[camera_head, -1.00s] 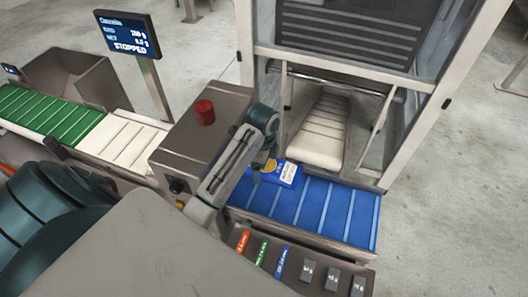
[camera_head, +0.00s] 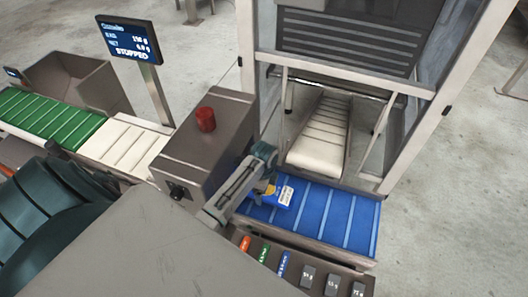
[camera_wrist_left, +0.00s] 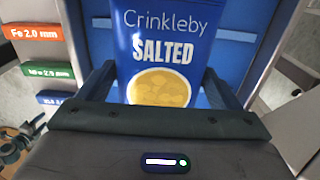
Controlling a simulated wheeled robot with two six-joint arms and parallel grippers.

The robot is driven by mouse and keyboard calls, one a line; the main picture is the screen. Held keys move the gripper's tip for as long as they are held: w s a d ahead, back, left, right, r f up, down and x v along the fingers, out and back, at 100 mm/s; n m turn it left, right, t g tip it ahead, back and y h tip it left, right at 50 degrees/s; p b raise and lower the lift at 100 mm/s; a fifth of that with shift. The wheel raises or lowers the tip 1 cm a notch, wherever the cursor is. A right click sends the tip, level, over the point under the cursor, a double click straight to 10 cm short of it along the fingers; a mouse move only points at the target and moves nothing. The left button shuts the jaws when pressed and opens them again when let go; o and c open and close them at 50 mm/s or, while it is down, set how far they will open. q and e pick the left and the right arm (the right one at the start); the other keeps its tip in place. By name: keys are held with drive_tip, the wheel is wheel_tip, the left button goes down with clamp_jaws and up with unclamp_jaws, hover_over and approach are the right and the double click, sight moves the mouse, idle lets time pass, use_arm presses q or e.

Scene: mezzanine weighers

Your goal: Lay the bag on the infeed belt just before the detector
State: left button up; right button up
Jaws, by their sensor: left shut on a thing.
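The blue bag (camera_head: 285,196) of crisps is over the left part of the blue infeed belt (camera_head: 345,218), close to the grey detector housing (camera_head: 210,135). My left gripper (camera_head: 266,187) is shut on the bag. In the left wrist view the bag (camera_wrist_left: 165,38) reads "Crinkleby SALTED" and lies between the two fingers of my left gripper (camera_wrist_left: 158,88), with blue belt behind it. I cannot tell whether the bag touches the belt. My right gripper is not in view.
A red button (camera_head: 205,119) stands on the detector. A screen (camera_head: 128,37) reads STOPPED. A white chute (camera_head: 315,145) inside a framed machine comes down behind the blue belt. Coloured test pieces (camera_head: 264,250) lie along the front. The belt's right part is clear.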

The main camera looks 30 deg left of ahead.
use_arm(q)
wheel_tip(320, 180, down, 3)
drive_tip(key=shift+f+p, duration=0.15)
drive_tip(key=shift+p, duration=0.2)
drive_tip(key=shift+f, duration=0.15)
drive_tip(key=shift+f, duration=0.15)
drive_tip(key=o, duration=0.9)
wheel_tip(320, 180, up, 12)
drive_tip(key=b, duration=0.2)
drive_tip(key=shift+r+b, duration=0.2)
drive_tip(key=shift+b, duration=0.2)
